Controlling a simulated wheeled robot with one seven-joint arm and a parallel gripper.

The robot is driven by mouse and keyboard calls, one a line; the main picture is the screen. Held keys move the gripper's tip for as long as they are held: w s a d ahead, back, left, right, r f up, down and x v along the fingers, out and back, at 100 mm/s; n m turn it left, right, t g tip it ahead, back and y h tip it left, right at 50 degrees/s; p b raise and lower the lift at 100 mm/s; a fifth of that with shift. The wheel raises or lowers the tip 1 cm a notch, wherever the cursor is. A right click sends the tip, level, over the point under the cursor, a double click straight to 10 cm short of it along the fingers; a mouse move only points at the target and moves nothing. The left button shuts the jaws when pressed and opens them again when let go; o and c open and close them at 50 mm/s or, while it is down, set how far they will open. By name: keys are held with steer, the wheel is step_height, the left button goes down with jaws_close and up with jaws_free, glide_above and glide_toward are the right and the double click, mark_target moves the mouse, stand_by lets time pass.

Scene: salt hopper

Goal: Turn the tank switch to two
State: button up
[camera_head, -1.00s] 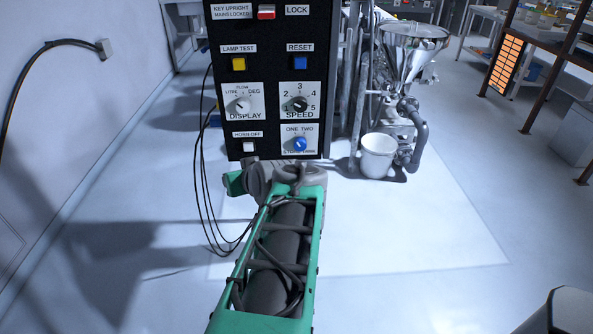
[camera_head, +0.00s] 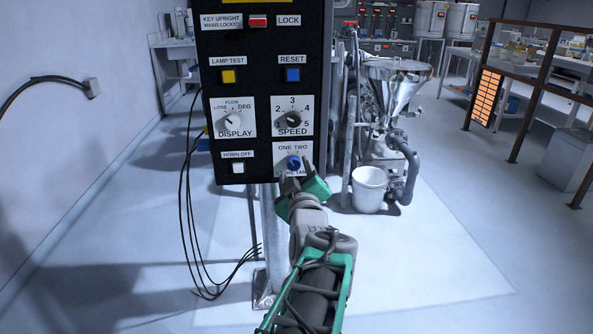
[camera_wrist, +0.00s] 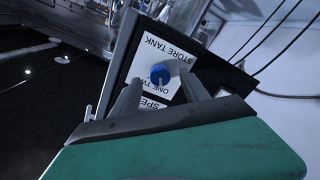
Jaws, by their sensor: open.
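The tank switch is a blue knob (camera_head: 293,163) on a white plate marked ONE TWO, at the lower right of the black control panel (camera_head: 262,136). It also shows in the wrist view as a blue knob (camera_wrist: 161,75) on a plate marked STORE TANK. My gripper (camera_head: 295,172) is open in front of the panel, just below the knob in the head view. In the wrist view its two fingers (camera_wrist: 158,88) reach toward the plate with the knob between or just beyond their tips. I cannot tell whether they touch it. The knob's exact pointer direction is too small to read.
The speed knob (camera_head: 293,119) is right above, and the white horn-off button (camera_head: 238,168) is to the left. Black cables hang at the panel's left. A steel hopper (camera_head: 397,85) and a white bucket (camera_head: 369,188) stand to the right. The floor in front is clear.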

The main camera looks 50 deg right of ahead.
mark_target(294, 163)
steer(key=shift+x, duration=1.2)
jaws_close()
